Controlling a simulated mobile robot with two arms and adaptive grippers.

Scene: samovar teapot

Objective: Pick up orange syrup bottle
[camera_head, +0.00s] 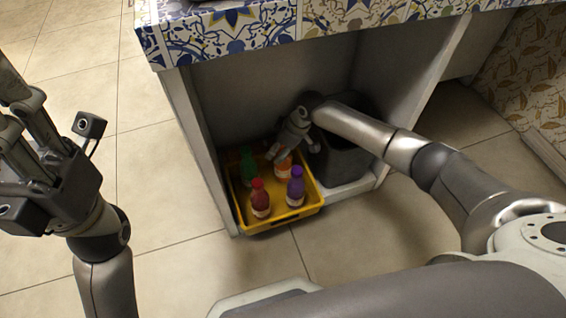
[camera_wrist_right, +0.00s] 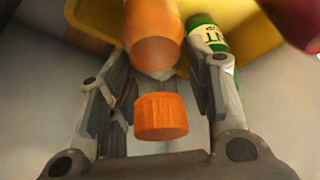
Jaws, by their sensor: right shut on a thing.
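The orange syrup bottle (camera_head: 283,167) stands at the back of the yellow tray (camera_head: 242,213), inside the open cabinet. Its orange cap (camera_wrist_right: 161,116) and orange body (camera_wrist_right: 158,42) show between the fingers in the right wrist view. My right gripper (camera_head: 277,150) reaches down over it in the head view and is shut on the bottle near its neck; it also shows in the right wrist view (camera_wrist_right: 160,80). The fingers cover part of the bottle in the head view. My left gripper (camera_head: 18,100) is raised at the left, away from the tray, its fingertips unclear.
A green bottle (camera_head: 247,167) stands left of the orange one. A red bottle (camera_head: 260,198) and a purple bottle (camera_head: 295,187) stand in front. A dark bin (camera_head: 343,158) is right of the tray. Cabinet walls flank the arm, and a patterned countertop (camera_head: 230,35) lies above.

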